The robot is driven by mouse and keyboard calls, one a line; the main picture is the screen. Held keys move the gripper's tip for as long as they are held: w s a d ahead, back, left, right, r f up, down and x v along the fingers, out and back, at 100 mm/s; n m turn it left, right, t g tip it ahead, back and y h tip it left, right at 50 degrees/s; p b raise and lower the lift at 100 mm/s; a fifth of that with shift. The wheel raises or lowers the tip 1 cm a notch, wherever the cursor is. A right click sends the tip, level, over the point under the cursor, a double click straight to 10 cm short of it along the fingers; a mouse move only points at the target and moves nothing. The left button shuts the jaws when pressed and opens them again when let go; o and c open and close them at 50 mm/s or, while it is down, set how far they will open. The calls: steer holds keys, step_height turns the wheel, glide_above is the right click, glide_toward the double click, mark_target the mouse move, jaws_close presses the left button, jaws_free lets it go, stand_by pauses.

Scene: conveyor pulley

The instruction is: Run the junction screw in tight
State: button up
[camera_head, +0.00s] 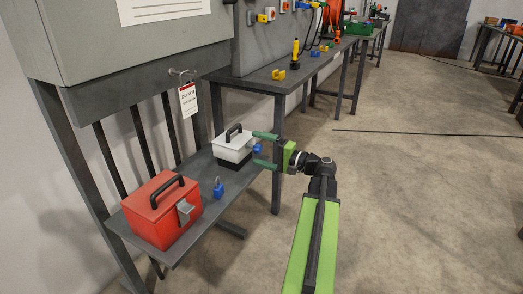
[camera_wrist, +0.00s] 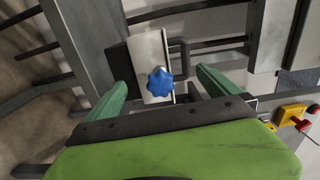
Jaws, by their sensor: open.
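A white box with a black handle and dark base (camera_head: 232,148) stands on the low shelf; it also shows in the wrist view (camera_wrist: 151,52). A blue star-shaped knob, which looks like the junction screw (camera_head: 258,149), sits on its side facing my gripper. In the wrist view the blue knob (camera_wrist: 160,83) lies between my two green fingers, a little ahead of them. My gripper (camera_head: 259,149) is open, with one finger above and one below the knob in the head view. I see no contact with the knob. How deep the screw sits cannot be told.
A red toolbox (camera_head: 161,209) and a blue padlock (camera_head: 218,187) stand on the same shelf (camera_head: 207,217). A red-and-white tag (camera_head: 188,100) hangs above. A workbench (camera_head: 262,83) with tools stands behind. The floor to the right is mostly clear.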

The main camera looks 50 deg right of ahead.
mark_target(261, 150)
steer(key=v, duration=0.5)
steer(key=shift+s, duration=0.45)
